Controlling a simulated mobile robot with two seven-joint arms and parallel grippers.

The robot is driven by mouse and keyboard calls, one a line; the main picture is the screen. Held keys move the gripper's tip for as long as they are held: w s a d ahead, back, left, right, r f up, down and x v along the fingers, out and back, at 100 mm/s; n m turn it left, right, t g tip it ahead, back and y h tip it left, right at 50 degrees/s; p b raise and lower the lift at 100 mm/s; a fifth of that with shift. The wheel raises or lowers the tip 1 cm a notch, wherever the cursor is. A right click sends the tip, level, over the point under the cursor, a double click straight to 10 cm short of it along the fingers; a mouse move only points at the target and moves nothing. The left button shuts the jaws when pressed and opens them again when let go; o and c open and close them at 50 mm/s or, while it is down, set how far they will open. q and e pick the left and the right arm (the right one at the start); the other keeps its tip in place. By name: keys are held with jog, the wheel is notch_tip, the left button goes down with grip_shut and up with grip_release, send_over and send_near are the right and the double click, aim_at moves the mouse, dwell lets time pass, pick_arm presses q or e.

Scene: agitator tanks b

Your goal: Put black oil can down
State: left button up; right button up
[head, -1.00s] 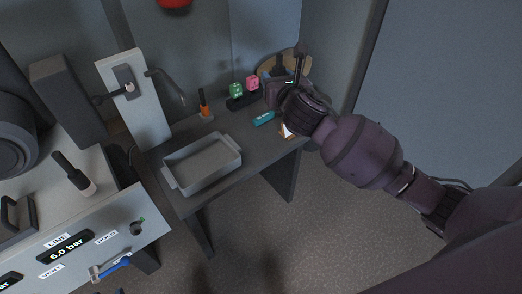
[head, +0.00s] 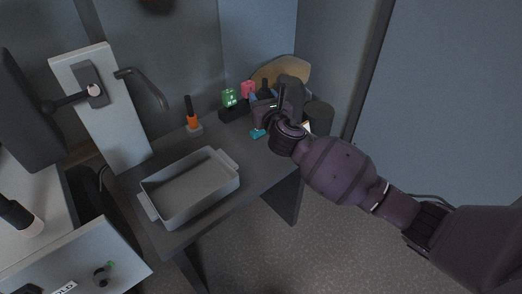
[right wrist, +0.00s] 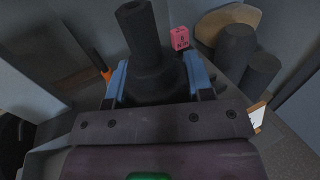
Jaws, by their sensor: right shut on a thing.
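The black oil can (right wrist: 154,78) is gripped between the blue fingertips of my right gripper (right wrist: 158,82) in the right wrist view. Its dark spout (right wrist: 135,24) points up and leans slightly left. In the head view my right gripper (head: 267,102) is over the back right of the dark table (head: 256,166), left of two dark grey cylinders. Only a small dark part of the can (head: 265,88) shows there, behind the gripper. I cannot tell whether the can's base touches the table. My left gripper is not in view.
Dark cylinders (head: 318,118) and a round wooden board (head: 296,68) stand at the back right. A grey tray (head: 190,190) fills the table's left.

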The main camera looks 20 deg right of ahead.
notch_tip(320, 180, down, 17)
jog(key=b, duration=0.7)
jog(key=shift+f+b, duration=0.15)
jog(key=shift+b, duration=0.2)
jog(key=shift+r, duration=0.3)
jog(key=shift+f, duration=0.2)
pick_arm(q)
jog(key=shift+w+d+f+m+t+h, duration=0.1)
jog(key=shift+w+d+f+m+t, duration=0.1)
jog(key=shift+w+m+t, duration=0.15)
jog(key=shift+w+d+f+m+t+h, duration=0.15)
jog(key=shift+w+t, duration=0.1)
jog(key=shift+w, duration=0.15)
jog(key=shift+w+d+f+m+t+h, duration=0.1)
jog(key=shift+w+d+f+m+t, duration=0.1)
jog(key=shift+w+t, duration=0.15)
pick_arm(e)
jog(key=o, duration=1.1)
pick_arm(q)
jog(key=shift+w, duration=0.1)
